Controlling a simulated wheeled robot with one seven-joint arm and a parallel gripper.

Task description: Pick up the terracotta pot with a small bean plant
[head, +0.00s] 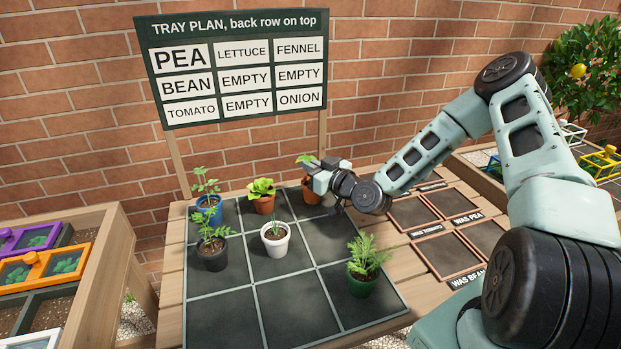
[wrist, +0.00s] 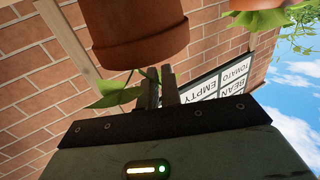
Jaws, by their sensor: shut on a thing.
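In the head view, the terracotta pot with a small bean plant (head: 311,196) is at the back right cell of the dark tray (head: 220,322). Its leaves (head: 305,159) show above my gripper (head: 319,170). In the wrist view, which is upside down, the terracotta pot (wrist: 135,32) fills the top, with a bean leaf (wrist: 115,93) beside my gripper's narrow fingers (wrist: 159,82). Whether the pot touches the tray is unclear.
A blue pot (head: 209,209) and a terracotta lettuce pot (head: 264,204) stand left in the back row. A black pot (head: 212,257) and a white pot (head: 275,242) stand before them; a green pot (head: 361,284) is front right. A plan board (head: 236,30) rises behind.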

